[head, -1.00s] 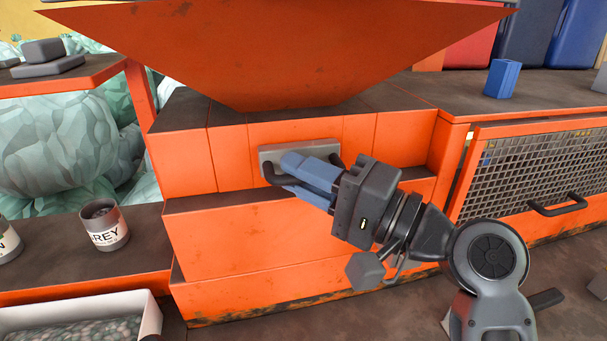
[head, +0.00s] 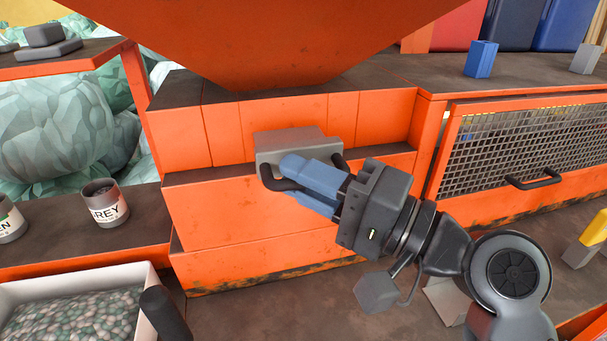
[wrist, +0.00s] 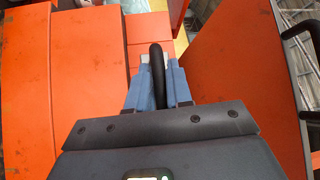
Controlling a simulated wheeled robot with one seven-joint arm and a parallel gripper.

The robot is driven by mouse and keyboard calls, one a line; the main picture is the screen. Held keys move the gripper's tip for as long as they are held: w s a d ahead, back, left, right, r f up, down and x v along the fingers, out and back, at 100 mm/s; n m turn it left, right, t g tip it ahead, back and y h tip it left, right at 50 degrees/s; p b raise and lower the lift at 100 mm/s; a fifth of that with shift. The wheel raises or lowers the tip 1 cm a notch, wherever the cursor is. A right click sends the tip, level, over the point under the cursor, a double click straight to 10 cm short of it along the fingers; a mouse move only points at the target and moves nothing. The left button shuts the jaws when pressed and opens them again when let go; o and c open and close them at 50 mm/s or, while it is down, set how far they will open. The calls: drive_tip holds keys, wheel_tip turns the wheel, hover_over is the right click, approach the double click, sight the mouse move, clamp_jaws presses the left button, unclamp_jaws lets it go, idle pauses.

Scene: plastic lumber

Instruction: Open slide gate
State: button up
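The slide gate (head: 290,141) is a grey block that sticks out of the orange housing below the big orange hopper (head: 270,40). A black bar handle (head: 268,178) runs across its front. My gripper (head: 296,176) has blue fingers, which lie at the handle. In the wrist view the black handle (wrist: 158,75) passes between the blue fingers of my gripper (wrist: 158,88), which appear closed around it. The middle of the handle is hidden behind the fingers in the head view.
A white bin of pebbles (head: 150,278) stands at the lower left, with a dark cylinder (head: 165,312) at its corner. A grey-labelled cup (head: 105,202) sits on the left ledge. A mesh door with a handle (head: 533,180) is at right. Floor in front is partly clear.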

drive_tip(key=o, duration=0.3)
drive_tip(key=b+v, duration=0.2)
drive_tip(key=v, duration=0.5)
drive_tip(key=shift+s+d, duration=0.2)
drive_tip(key=shift+d, duration=0.15)
drive_tip(key=shift+f, duration=0.15)
